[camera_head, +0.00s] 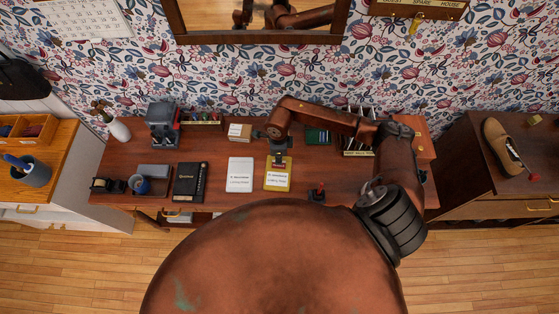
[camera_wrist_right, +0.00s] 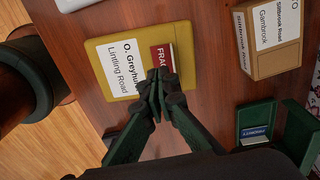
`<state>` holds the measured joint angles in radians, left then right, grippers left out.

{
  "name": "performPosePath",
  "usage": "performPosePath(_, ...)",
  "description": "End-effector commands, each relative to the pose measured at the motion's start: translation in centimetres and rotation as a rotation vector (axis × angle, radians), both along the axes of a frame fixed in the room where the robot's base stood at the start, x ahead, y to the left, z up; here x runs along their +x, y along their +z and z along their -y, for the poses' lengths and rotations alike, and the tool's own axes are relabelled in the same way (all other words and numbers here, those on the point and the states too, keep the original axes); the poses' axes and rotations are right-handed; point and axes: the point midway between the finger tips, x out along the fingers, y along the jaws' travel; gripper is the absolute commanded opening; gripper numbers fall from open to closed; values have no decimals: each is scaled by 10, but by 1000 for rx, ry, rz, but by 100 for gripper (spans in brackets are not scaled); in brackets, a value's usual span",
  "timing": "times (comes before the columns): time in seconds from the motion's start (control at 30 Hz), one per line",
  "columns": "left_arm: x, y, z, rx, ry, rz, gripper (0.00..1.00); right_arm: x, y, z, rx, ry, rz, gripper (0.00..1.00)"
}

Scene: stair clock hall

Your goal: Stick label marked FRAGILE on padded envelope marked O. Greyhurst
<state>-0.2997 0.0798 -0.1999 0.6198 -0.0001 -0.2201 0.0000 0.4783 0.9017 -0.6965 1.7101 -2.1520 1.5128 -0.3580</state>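The yellow padded envelope (camera_head: 289,176) marked O. Greyhurst, Lintling Road lies flat on the desk; it also shows in the right wrist view (camera_wrist_right: 97,48). The red FRAGILE label (camera_wrist_right: 160,57) is over the envelope beside the address panel, its lower part hidden by the fingertips. My right gripper (camera_wrist_right: 158,80) points down at the envelope, its fingers shut together at the label's edge. They appear to pinch it; whether the label touches the envelope is unclear. In the head view the right gripper (camera_head: 278,159) is above the envelope's upper part. My left gripper is not in view.
A white envelope (camera_head: 240,175) and a black book (camera_head: 190,182) lie to the left. A small cardboard box (camera_wrist_right: 272,38) and an open green box (camera_wrist_right: 255,125) with a PRIORITY label are near. A dark stamp (camera_head: 317,192) stands at the desk's front edge.

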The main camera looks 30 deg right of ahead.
Motion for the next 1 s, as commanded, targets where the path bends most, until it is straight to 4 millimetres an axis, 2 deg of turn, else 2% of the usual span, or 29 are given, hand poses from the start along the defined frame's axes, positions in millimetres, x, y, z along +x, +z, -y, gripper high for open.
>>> performPosePath(0.47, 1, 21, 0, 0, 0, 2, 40, 1, 38, 0, -1, 0, 1, 0)
performPosePath(1.0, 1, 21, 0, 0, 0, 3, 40, 0, 38, 0, 0, 0, 1, 0)
